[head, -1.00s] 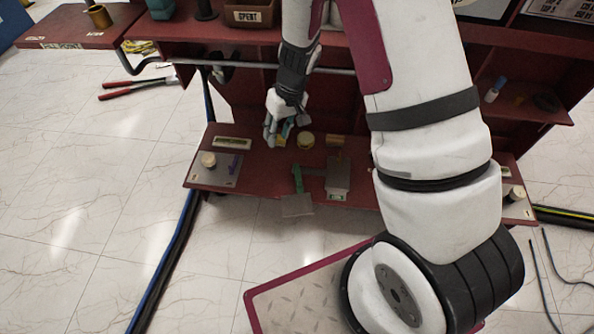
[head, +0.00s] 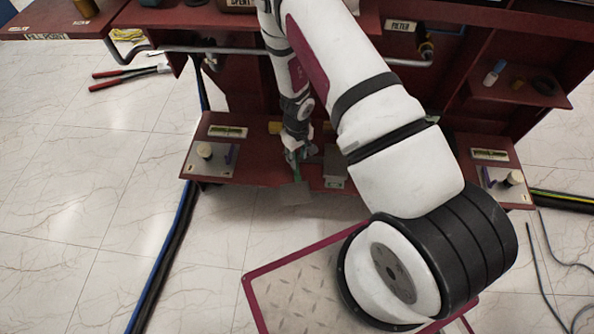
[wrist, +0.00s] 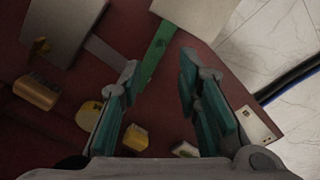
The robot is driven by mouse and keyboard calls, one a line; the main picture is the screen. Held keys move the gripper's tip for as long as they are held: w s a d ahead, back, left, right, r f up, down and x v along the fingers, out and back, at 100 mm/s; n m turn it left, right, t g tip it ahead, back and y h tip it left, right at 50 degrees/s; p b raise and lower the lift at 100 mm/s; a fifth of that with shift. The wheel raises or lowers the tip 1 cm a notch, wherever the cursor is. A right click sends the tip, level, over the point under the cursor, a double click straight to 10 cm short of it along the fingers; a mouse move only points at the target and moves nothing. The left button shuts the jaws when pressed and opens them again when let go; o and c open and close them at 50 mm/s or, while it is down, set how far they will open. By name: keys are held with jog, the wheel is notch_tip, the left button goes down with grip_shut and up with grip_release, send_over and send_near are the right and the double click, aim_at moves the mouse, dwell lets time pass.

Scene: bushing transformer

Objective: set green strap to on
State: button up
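The green strap (wrist: 155,52) is a flat green strip on the dark red shelf, with a grey plate (wrist: 195,14) at its far end. In the head view a short piece of the strap (head: 297,174) shows just below my gripper (head: 296,152). In the wrist view my gripper (wrist: 160,66) is open, with teal pads on both fingers. The strap lies ahead of the gap between the fingertips, closer to the left one. I cannot tell whether either finger touches it. A grey bar joins the strap area to a grey block (wrist: 62,28).
Several yellow parts lie on the shelf, one a yellow block (wrist: 36,91) and one a round yellow piece (wrist: 88,115).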

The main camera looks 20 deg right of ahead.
aim_at(297, 169)
notch_tip(297, 169, down, 8)
jog(key=b, duration=0.3)
jog(key=shift+f, duration=0.25)
grip_shut()
